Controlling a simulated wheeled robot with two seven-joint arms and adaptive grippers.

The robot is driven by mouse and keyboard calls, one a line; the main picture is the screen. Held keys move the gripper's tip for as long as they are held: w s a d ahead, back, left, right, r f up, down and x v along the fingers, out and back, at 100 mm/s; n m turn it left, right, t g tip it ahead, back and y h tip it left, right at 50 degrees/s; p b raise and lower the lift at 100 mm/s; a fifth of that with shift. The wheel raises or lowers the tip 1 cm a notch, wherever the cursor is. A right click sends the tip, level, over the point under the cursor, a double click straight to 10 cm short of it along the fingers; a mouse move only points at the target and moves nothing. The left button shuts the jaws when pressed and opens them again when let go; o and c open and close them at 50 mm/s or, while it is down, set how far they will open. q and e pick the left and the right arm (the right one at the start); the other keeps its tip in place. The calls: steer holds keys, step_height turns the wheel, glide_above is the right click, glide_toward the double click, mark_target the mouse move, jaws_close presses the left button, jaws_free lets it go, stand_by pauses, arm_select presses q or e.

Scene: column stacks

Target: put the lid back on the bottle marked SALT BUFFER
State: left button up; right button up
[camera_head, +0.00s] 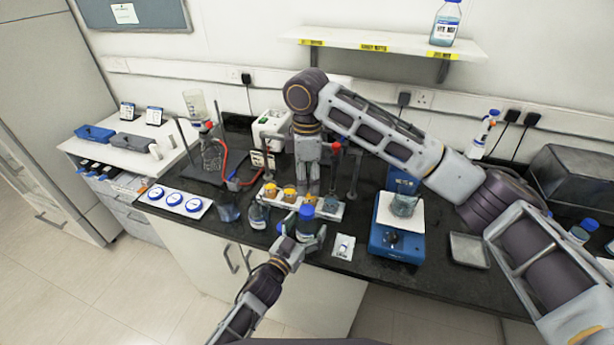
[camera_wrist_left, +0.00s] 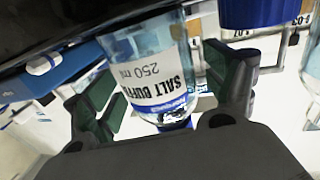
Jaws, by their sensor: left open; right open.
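The SALT BUFFER bottle (camera_wrist_left: 155,75) appears upside down between the fingers of my open left gripper (camera_wrist_left: 165,100) in the left wrist view. In the head view the bottle (camera_head: 306,229) stands near the bench's front edge, with my left gripper (camera_head: 302,241) around it from the front. A blue lid (camera_head: 306,211) shows at the bottle's top; I cannot tell how firmly it sits. My open right gripper (camera_head: 308,191) points down just above and behind the lid. I cannot tell whether its fingertips touch it.
A white rack (camera_head: 327,212) with orange-capped bottles stands behind. A clear bottle (camera_head: 259,216) is to the left; a blue balance (camera_head: 397,237) with a beaker is to the right. A blue cylinder (camera_wrist_left: 262,10), unidentified, shows in the wrist view.

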arm_select(q)
steer(key=v, duration=1.1)
stand_by(0.4)
steer(key=shift+s+a, duration=0.1)
steer(key=shift+s, duration=0.05)
steer(key=shift+s, duration=0.1)
stand_by(0.4)
